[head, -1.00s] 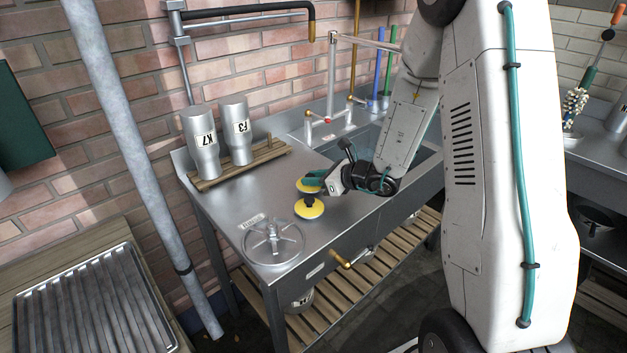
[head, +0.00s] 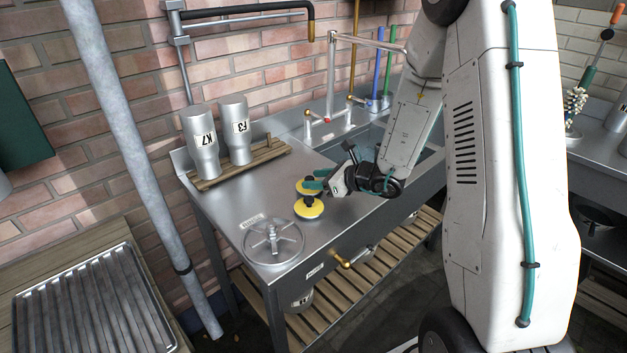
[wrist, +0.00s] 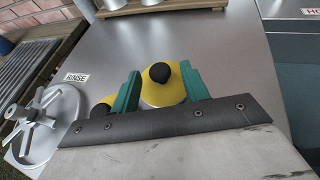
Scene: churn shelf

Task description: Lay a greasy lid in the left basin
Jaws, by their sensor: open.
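Two yellow lids with black knobs lie on the steel counter. The rear lid (head: 302,187) is partly hidden by my gripper in the head view; in the wrist view this lid (wrist: 160,93) shows between the fingers. The front lid (head: 309,208) is close beside it; in the wrist view it (wrist: 97,110) is mostly hidden behind the left finger. My gripper (head: 317,180) is open, its teal fingers (wrist: 160,88) on either side of the rear lid's knob; contact cannot be told. A sunken basin (head: 425,153) is right of the counter, partly behind my arm.
A spoked wheel-like disc (head: 271,243) lies by the RINSE label at the counter's front left. Two steel churns, K7 (head: 201,142) and F3 (head: 236,132), stand on a wooden rack at the back. A tap (head: 331,75) rises behind the basin. Bare counter lies left of the lids.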

